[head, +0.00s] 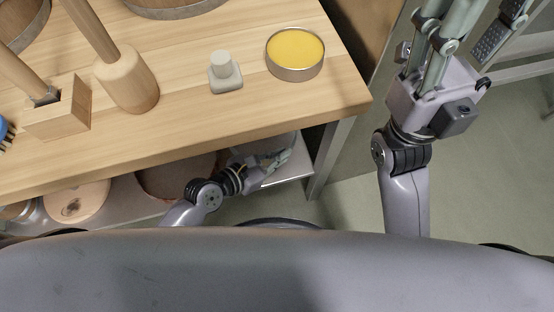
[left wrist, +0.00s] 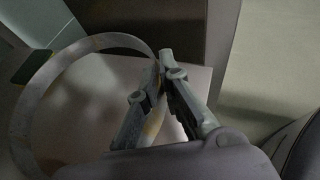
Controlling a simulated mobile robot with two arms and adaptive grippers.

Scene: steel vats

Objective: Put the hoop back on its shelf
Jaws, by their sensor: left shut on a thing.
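The hoop (left wrist: 100,43) is a thin grey metal band that curves across the left half of the left wrist view. My left gripper (left wrist: 154,80) is shut on the right part of its band. In the head view my left gripper (head: 280,160) is under the front edge of the wooden worktop, by the lower shelf (head: 296,171). I cannot make out the hoop clearly in the head view. The hoop lies over or close above a pale flat surface (left wrist: 195,80); I cannot tell whether it touches. My right gripper (head: 468,38) is raised at the upper right, fingers apart and empty, tips partly cut off.
The worktop (head: 190,115) holds a yellow tin (head: 296,54), a small grey weight-like block (head: 225,73), a wooden mallet (head: 126,80) and a block-headed tool (head: 57,108). Round wooden pieces (head: 78,200) lie on the lower shelf. A table leg (head: 328,155) stands right of my left gripper.

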